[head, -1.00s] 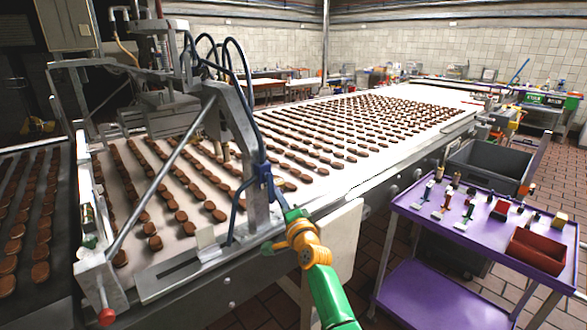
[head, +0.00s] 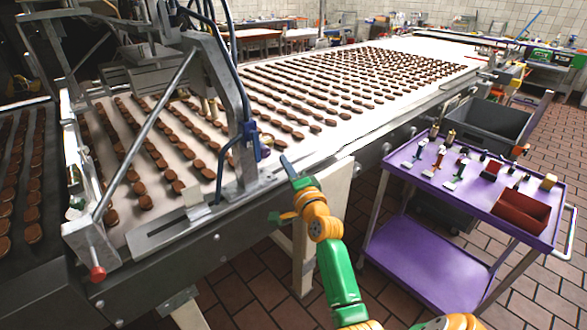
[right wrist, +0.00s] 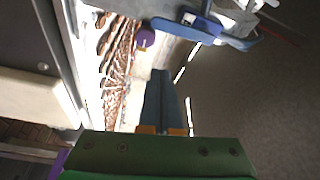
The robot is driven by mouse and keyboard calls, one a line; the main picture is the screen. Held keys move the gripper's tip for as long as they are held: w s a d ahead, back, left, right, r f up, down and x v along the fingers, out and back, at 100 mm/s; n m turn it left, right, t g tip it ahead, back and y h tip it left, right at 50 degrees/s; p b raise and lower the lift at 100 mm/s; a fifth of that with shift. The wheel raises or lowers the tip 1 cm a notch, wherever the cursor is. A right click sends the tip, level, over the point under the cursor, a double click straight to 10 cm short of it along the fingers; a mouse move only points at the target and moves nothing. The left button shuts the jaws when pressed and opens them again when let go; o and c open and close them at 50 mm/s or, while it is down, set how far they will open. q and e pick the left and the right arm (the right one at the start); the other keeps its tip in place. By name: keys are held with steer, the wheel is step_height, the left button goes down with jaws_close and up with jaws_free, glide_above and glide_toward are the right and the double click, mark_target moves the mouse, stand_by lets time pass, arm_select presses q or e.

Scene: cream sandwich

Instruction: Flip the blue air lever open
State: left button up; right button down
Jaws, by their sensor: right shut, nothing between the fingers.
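The blue air lever (head: 264,151) is on a blue valve body fixed to the grey metal post over the conveyor, with blue hoses around it. In the right wrist view the long blue lever (right wrist: 222,34) lies across the upper right. My right gripper (head: 287,165) is shut and empty, its dark fingers pointing up just right of the valve. In the right wrist view the closed fingers (right wrist: 160,98) sit below and left of the lever, with a visible gap. Contact cannot be told from the head view. My left gripper is not in view.
The conveyor (head: 345,146) carries many rows of brown biscuits. The grey post (head: 228,105) and slanted brace stand left of the gripper. A purple cart (head: 405,187) with small tools and a red bin (head: 522,212) is at right. Tiled floor shows between.

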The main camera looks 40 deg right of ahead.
steer(key=s+a+f+n+g+y, duration=0.2)
steer(key=s+a+f+n+g, duration=0.15)
steer(key=f, duration=0.75)
steer(key=s+a+f+n+g+y, duration=0.1)
steer(key=s+a+f+n+g, duration=0.2)
steer(key=f, duration=0.7)
steer(key=s+a+f+n+g+y, duration=0.2)
steer(key=s+a+f+n, duration=0.25)
steer(key=f, duration=0.65)
steer(key=s+a+f+n+g, duration=0.2)
steer(key=s+f, duration=0.3)
steer(key=s, duration=0.6)
steer(key=s+a+f+n+g, duration=0.2)
steer(key=s+f+n, duration=0.3)
steer(key=s, duration=0.6)
steer(key=s+a+f+n+g, duration=0.2)
steer(key=s+f, duration=0.5)
steer(key=s, duration=0.4)
steer(key=shift+n+g, duration=0.8)
steer(key=shift+g, duration=0.45)
steer(key=shift+a, duration=0.1)
steer(key=shift+r, duration=0.1)
